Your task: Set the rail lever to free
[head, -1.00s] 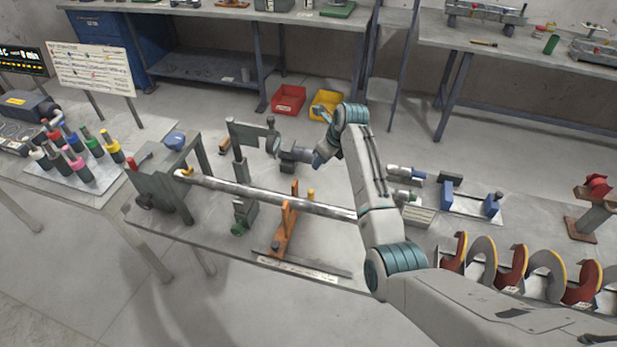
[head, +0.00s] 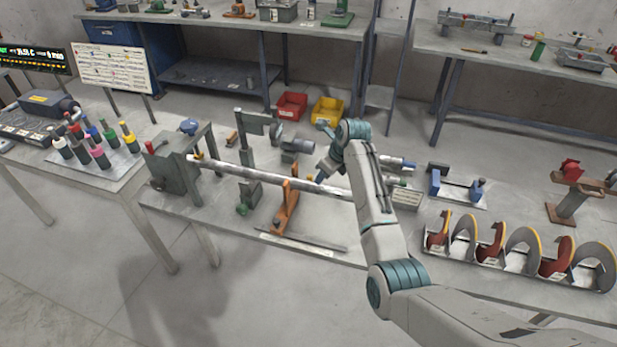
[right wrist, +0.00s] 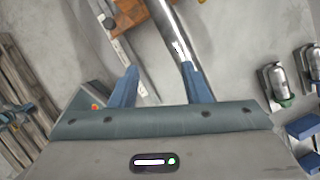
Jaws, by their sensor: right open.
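A long bright shaft (head: 240,173) runs right from a grey headstock (head: 175,172) on the workbench and passes through an orange stand (head: 286,208). The stand sits at a flat rail (head: 300,243) along the bench's front edge. The shaft (right wrist: 177,40), rail (right wrist: 125,50) and orange part (right wrist: 140,15) also show in the right wrist view. I cannot make out a rail lever for certain, nor its setting. My right gripper (head: 320,178) is close to the shaft, right of the stand. Its blue fingertips (right wrist: 158,82) are apart, with nothing held between them. My left gripper is out of view.
Coloured-handled tools (head: 100,150) stand on the left table. Red (head: 291,106) and yellow (head: 327,110) bins lie on the floor behind.

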